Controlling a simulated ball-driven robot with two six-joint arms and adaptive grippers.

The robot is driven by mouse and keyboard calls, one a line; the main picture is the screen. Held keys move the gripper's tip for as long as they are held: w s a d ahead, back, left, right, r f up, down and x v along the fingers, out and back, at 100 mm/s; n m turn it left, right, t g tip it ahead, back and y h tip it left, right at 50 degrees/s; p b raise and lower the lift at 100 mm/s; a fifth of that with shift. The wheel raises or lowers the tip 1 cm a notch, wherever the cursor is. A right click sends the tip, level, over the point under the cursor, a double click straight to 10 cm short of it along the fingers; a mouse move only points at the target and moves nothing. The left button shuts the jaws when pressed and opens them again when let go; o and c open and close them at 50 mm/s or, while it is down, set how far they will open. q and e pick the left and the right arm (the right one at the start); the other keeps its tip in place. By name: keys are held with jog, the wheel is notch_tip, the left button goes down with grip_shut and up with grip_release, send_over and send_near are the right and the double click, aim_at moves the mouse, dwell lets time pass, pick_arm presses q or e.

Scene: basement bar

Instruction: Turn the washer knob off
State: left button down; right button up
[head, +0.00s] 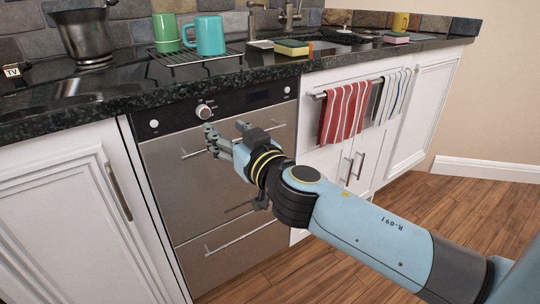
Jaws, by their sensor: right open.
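The washer (180,165) is a steel-fronted appliance built in under the dark counter, with a black control strip (232,103) along its top. Its round knob (204,112) sits left of the middle of that strip, with small markings around it. My right gripper (222,133) is open and empty in front of the washer, just below and slightly right of the knob. I cannot tell whether a fingertip touches the knob. My right arm comes in from the lower right. My left gripper is not in view.
Above, the counter (130,95) holds a metal pot (84,35), a wire rack (190,59) with a green cup (165,33) and a teal mug (208,36), and sponges (292,47). Striped towels (345,110) hang to the right. Wooden floor (440,215) is clear at right.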

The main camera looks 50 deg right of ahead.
jog(key=s+f+n+g, duration=0.1)
jog(key=s+f+g, duration=0.2)
jog(key=f, duration=1.1)
jog(key=s+d+f+g+y, duration=0.1)
jog(key=s+f+g, duration=0.3)
jog(key=f, duration=1)
jog(key=shift+s+n, duration=0.4)
jog(key=shift+s, duration=1.05)
jog(key=s+a+f+g, duration=0.1)
jog(key=s+f+g, duration=0.5)
jog(key=s+f, duration=1.1)
jog(key=s+a+f+g+y, duration=0.1)
jog(key=s+f+g, duration=0.1)
jog(key=s, duration=0.8)
jog(key=s+a+f+n+g+y, duration=0.1)
jog(key=s+f+g, duration=0.1)
jog(key=s, duration=0.9)
jog(key=shift+s+a+f+p, duration=0.2)
jog(key=shift+a+f+p, duration=0.15)
jog(key=shift+f, duration=0.55)
